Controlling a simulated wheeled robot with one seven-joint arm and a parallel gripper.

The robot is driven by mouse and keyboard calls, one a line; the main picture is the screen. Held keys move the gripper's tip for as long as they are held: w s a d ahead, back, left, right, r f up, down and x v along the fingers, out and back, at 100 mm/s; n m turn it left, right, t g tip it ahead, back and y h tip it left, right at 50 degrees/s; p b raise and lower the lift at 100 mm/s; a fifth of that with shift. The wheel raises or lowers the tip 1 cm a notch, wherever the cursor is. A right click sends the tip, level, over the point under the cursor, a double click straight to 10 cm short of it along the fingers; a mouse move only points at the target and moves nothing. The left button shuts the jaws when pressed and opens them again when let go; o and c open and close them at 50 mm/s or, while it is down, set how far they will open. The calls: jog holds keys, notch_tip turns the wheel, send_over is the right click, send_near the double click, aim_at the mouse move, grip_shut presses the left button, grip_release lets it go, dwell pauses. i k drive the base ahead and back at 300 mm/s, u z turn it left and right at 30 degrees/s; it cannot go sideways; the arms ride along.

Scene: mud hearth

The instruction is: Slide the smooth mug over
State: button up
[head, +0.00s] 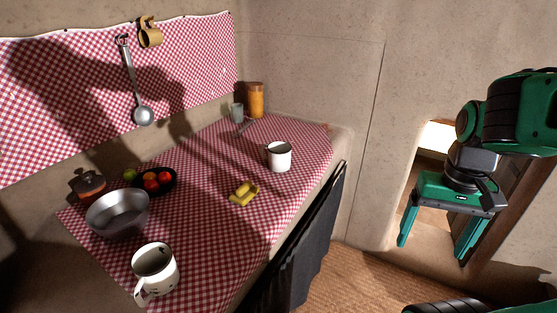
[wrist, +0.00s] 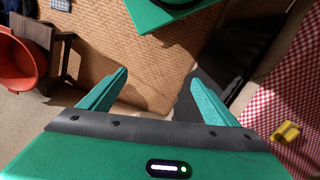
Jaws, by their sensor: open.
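A plain white mug (head: 280,157) with a dark rim stands upright on the checked cloth, toward the right edge of the counter. A second white mug (head: 156,268) with dark markings stands at the near end, its handle toward the lower left. A mustard mug (head: 150,33) hangs on the wall. I cannot tell for certain which is the smooth mug. My gripper (head: 433,250) is open and empty, pointing down, well right of the counter and apart from every mug. In the wrist view my gripper (wrist: 159,76) has nothing between its fingers; no mug shows there.
The counter's checked cloth (head: 215,215) holds yellow bananas (head: 244,192), a metal bowl (head: 117,215), a dark fruit plate (head: 165,189), a lidded pot (head: 88,185), a grey cup (head: 237,112) and an orange jar (head: 256,99). Dark cloth (head: 310,235) hangs at the front. Clear cloth surrounds the plain mug.

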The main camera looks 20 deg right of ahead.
aim_at(278, 158)
jog(key=z, duration=1.15)
jog(key=i, duration=1.6)
jog(key=u, duration=2.05)
